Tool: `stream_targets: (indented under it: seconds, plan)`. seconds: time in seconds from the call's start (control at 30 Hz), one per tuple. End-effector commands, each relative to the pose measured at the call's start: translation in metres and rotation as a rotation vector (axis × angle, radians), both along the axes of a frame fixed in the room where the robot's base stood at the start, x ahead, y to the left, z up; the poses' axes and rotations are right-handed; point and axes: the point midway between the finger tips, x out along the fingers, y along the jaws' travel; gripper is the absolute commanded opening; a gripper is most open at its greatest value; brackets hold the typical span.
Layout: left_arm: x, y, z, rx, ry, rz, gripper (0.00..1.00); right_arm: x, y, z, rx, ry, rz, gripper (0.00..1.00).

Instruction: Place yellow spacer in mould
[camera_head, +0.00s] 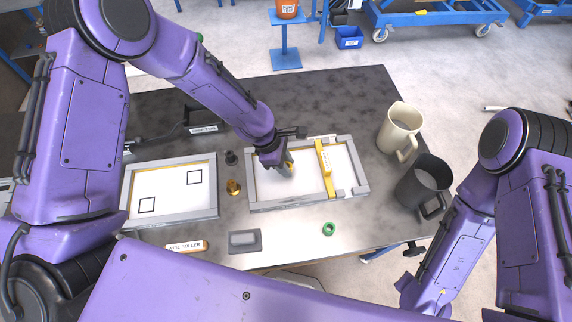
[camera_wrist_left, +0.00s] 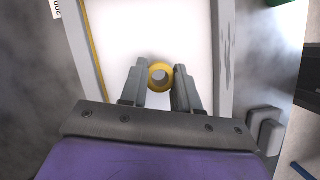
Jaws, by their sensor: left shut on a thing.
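The mould (camera_head: 350,190) is a grey rectangular frame with a white floor, right of the table's middle, with a yellow bar (camera_head: 325,168) across its right part. My left gripper (camera_head: 287,166) is over the left part of the mould, pointing down. In the left wrist view the gripper (camera_wrist_left: 160,72) is shut on the yellow spacer (camera_wrist_left: 160,67), a small round piece with a grey centre, above or on the white floor; I cannot tell whether it touches. In the head view the gripper mostly hides it. My right arm is at the right; its gripper is out of view.
A second frame (camera_head: 178,215) with two black squares lies left of the mould. Between them stand a brass piece (camera_head: 234,187) and a dark piece (camera_head: 231,158). A green ring (camera_head: 329,228) and grey block (camera_head: 245,241) lie in front. Cream (camera_head: 398,130) and dark (camera_head: 421,185) jugs stand right.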

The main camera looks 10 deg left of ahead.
Motion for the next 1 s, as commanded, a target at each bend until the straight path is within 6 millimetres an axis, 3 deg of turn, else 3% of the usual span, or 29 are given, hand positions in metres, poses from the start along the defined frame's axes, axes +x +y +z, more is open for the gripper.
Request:
stream_targets:
  seconds: [0.17, 0.47, 0.5, 0.57, 0.87, 1.0]
  plan:
    - [-0.001, -0.001, -0.018, -0.001, 0.001, -0.002, 0.03, 0.0, 0.0, 0.01, 0.0, 0.0, 0.0, 0.43]
    - [-0.001, -0.002, -0.022, -0.001, 0.0, -0.001, 0.03, 0.0, 0.0, 0.007, 0.0, 0.0, 0.0, 0.43]
    - [0.0, -0.002, -0.022, -0.001, 0.0, -0.002, 0.37, 0.0, 0.0, 0.008, 0.0, 0.0, 0.0, 0.43]
    - [0.0, -0.002, -0.022, -0.001, 0.0, -0.002, 0.56, 0.0, 0.0, 0.008, 0.0, 0.0, 0.0, 0.43]
    - [0.0, -0.002, -0.02, -0.001, 0.0, -0.002, 0.56, 0.0, 0.0, 0.009, 0.0, 0.0, 0.0, 0.43]
    - [0.001, 0.005, -0.004, -0.001, -0.005, -0.002, 0.56, 0.0, 0.0, 0.004, 0.0, 0.0, 0.0, 0.43]
